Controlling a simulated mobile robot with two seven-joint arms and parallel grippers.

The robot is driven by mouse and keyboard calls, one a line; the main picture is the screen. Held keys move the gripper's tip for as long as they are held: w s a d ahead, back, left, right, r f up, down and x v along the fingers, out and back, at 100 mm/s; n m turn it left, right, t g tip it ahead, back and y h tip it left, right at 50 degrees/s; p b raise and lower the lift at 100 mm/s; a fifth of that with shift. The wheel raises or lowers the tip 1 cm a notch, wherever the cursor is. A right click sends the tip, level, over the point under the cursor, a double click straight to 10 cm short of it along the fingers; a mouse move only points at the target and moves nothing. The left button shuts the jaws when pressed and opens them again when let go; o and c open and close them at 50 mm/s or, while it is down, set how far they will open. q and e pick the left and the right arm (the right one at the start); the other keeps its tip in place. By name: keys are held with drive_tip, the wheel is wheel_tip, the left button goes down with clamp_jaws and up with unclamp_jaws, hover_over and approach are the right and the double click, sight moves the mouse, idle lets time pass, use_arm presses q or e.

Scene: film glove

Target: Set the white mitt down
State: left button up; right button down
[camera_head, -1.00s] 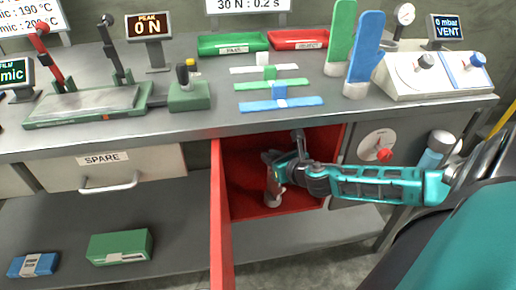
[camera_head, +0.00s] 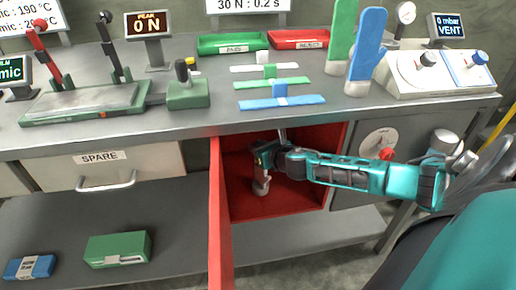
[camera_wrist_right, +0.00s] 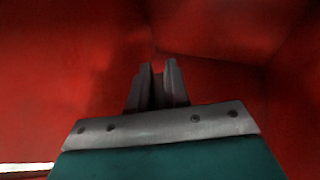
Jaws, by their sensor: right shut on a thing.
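My right gripper (camera_head: 263,160) reaches into the open red compartment (camera_head: 295,197) under the bench. It is shut on a pale piece that hangs below it, which seems to be the white mitt (camera_head: 262,187). Most of that piece is hidden by the gripper and the shade. In the right wrist view the fingers (camera_wrist_right: 158,88) are close together against the red walls, and the mitt cannot be made out there. I cannot tell whether the mitt touches the compartment floor. My left gripper is not in view.
The red door (camera_head: 221,235) stands open at the compartment's left edge. The bench top (camera_head: 215,122) is just above my arm. A green mitt (camera_head: 341,30) and a blue mitt (camera_head: 366,45) stand on the bench. A grey panel with a red knob (camera_head: 386,154) is at right.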

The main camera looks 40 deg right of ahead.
drive_tip(key=shift+f, duration=0.1)
drive_tip(key=c, duration=1.1)
unclamp_jaws()
drive_tip(key=shift+r, duration=0.2)
drive_tip(key=p+v, duration=0.2)
drive_tip(key=v, duration=0.5)
drive_tip(key=shift+s, duration=0.3)
